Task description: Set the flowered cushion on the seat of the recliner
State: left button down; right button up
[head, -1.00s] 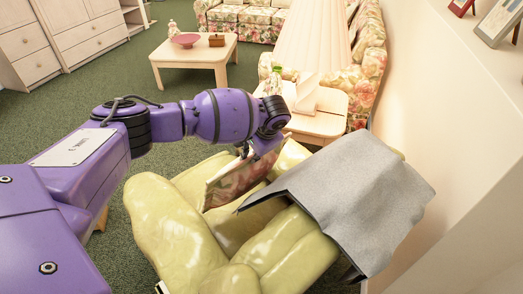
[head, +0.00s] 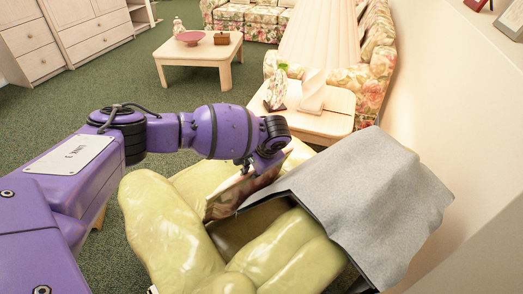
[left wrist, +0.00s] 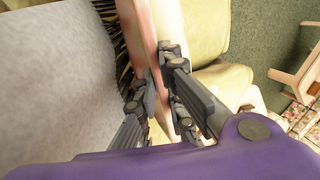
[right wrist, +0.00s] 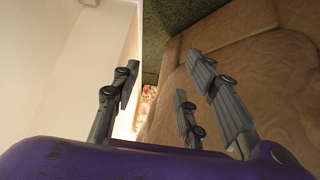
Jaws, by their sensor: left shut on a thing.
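The flowered cushion (head: 230,196) is tilted up on edge above the yellow-green recliner (head: 165,225), beside the grey cloth. My left gripper (head: 250,168) is shut on the cushion's upper edge; in the left wrist view the cushion (left wrist: 140,28) passes between the fingers (left wrist: 160,88). The recliner's seat is partly hidden by the cushion and the cloth. I cannot tell whether the cushion's lower edge touches the recliner. My right gripper shows only in the right wrist view (right wrist: 162,82), with its fingers apart and nothing between them, near a brown padded surface (right wrist: 250,65).
A grey cloth (head: 365,195) drapes over the right part of the recliner, close to the wall. Behind stands a side table (head: 325,122) with a pleated-shade lamp (head: 318,38) and a figurine. A coffee table (head: 200,55) and flowered sofas stand farther back. Green carpet lies open at left.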

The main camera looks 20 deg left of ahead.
pick_arm(q)
jog(key=shift+r, duration=0.1)
jog(key=c, duration=1.8)
grip_release()
jog(key=shift+o, duration=0.2)
jog(key=v, duration=1.2)
